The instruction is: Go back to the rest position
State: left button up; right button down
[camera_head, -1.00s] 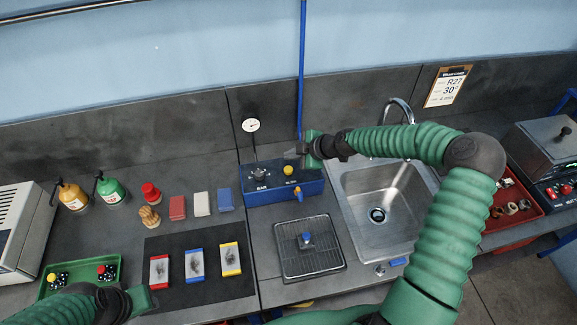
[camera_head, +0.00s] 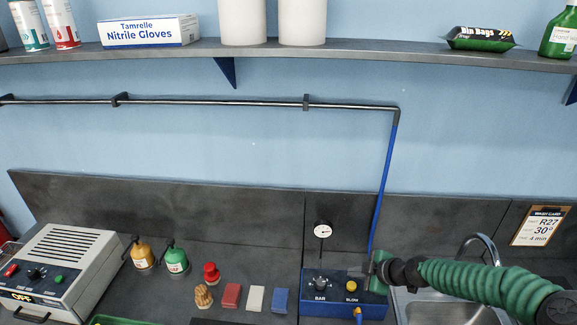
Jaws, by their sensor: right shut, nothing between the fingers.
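My right gripper (camera_head: 371,270) is shut and empty. Its green arm comes in from the lower right. The gripper is at the right part of the blue box (camera_head: 318,304), which has a BAR knob (camera_head: 320,283) and a yellow BLOW button (camera_head: 352,286). The gripper is to the right of the button, in front of the lower end of the blue hose (camera_head: 383,185). I cannot tell whether it touches the box. My left gripper is out of view.
The sink (camera_head: 440,312) and its tap (camera_head: 480,243) are beside my right arm. Red, white and blue blocks (camera_head: 256,299), two bottles (camera_head: 175,261) and a white machine (camera_head: 65,262) stand to the left. A shelf (camera_head: 380,55) runs above.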

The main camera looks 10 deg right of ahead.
jog(key=s+a+f+m+g+b, duration=0.1)
jog(key=s+a+f, duration=0.1)
jog(key=s, duration=0.2)
jog(key=s+a+f+m+g+h+b, duration=0.1)
jog(key=s+a+f+b, duration=0.1)
jog(key=s+a, duration=0.1)
jog(key=s+a+f+m+g+h+b, duration=0.1)
jog(key=s+a+f+m+g, duration=0.1)
jog(key=s, duration=0.3)
jog(key=shift+s+a+f, duration=0.15)
jog(key=shift+a+f, duration=0.15)
jog(key=shift+a, duration=0.3)
jog(key=s+a+r+m+g+h+b, duration=0.1)
jog(key=s+a+r+m+h+b, duration=0.1)
jog(key=s+m, duration=0.8)
jog(key=s+b, duration=0.1)
jog(key=s, duration=0.2)
jog(key=shift+s+a+r+b, duration=0.2)
jog(key=shift+s+b, duration=0.15)
jog(key=shift+s, duration=0.05)
jog(key=shift+d, duration=0.1)
